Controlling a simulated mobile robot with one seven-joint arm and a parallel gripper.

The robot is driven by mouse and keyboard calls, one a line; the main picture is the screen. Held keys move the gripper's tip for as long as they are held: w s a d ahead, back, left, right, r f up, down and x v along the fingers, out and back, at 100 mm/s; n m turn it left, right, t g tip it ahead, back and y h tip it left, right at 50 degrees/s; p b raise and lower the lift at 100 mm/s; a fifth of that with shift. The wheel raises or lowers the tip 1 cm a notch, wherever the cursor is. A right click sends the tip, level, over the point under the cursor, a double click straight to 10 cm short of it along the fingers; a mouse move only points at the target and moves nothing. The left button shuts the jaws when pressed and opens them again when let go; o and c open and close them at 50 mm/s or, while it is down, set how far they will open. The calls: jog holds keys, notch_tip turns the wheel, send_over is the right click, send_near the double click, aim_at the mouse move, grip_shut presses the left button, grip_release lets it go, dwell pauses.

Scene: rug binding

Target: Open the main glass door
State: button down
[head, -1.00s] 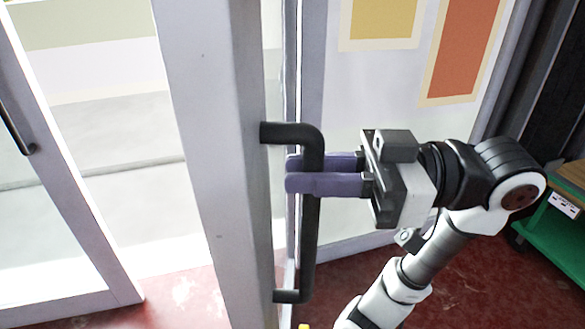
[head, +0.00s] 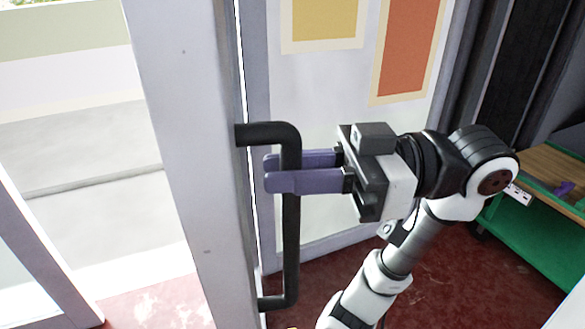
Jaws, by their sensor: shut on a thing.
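The glass door shows as a wide pale grey frame (head: 178,150) standing upright left of centre. A black bar handle (head: 291,235) is fixed to the right side of this frame. My gripper (head: 268,171) has two purple fingers, one on each side of the handle's upright bar near its top, and is shut on it. The fingers hide part of the bar. A gap left of the frame opens onto a bright grey floor and step (head: 110,150) outside.
Another pale door frame (head: 45,262) stands at the lower left. Behind the handle is a panel with yellow (head: 322,22) and orange (head: 405,48) rectangles. A green cart (head: 535,245) with a wooden top stands at the right. The red floor (head: 450,275) between is clear.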

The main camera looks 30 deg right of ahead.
jog(key=c, duration=1.3)
grip_release()
jog(key=shift+c, duration=0.2)
jog(key=b+v, duration=0.2)
jog(key=v, duration=1.1)
jog(key=shift+s+d, duration=0.15)
jog(key=shift+d, duration=0.2)
jog(key=shift+r, duration=0.1)
